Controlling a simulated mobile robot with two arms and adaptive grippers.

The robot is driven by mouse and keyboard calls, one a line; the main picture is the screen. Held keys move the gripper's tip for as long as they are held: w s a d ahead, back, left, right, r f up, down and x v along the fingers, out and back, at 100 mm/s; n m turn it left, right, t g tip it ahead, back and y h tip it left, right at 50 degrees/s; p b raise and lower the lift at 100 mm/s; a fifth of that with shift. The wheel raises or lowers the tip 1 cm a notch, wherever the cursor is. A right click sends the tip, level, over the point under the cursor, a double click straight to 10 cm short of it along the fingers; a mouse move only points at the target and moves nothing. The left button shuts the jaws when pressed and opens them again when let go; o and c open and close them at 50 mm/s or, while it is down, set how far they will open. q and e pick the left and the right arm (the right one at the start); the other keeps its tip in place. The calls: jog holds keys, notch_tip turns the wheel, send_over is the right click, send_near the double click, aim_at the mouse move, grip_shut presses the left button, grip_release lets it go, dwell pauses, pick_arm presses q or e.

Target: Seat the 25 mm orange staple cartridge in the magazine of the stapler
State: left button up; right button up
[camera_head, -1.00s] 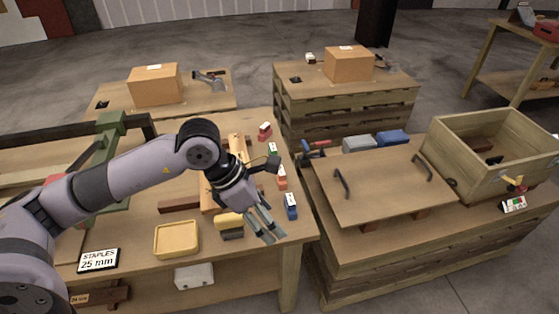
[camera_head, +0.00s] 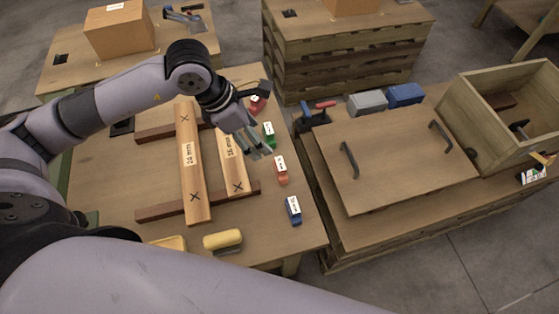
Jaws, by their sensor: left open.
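The orange staple cartridge (camera_head: 281,173) with a white label lies near the right edge of the left workbench (camera_head: 275,232). It is in a row between a green cartridge (camera_head: 269,138) and a blue one (camera_head: 294,214); a red one (camera_head: 256,106) is at the far end. My left gripper (camera_head: 259,151) is open and empty, its fingers pointing down just up and left of the orange cartridge, beside the green one. My right gripper is out of view.
Two marked wooden boards (camera_head: 194,178) lie on dark red strips left of the gripper. A yellow-handled block (camera_head: 222,241) is near the front.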

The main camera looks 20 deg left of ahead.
pick_arm(q)
jog(key=s+p+x, duration=0.1)
jog(key=x, duration=0.3)
jog(key=p, duration=0.2)
send_over(280, 163)
jog(key=s+a, duration=0.1)
jog(key=a, duration=0.1)
jog(key=f, duration=0.5)
jog(key=shift+s+d+f, duration=0.1)
jog(key=shift+d+f, duration=0.1)
jog(key=p+x, duration=0.1)
jog(key=x, duration=0.2)
jog(key=shift+f, duration=0.35)
jog(key=shift+d+f, duration=0.2)
jog(key=shift+f, duration=0.25)
jog(key=c, duration=1.3)
jog(key=shift+o, duration=0.2)
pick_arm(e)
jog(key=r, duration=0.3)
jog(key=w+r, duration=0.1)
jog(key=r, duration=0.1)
pick_arm(q)
jog(key=shift+r, duration=0.1)
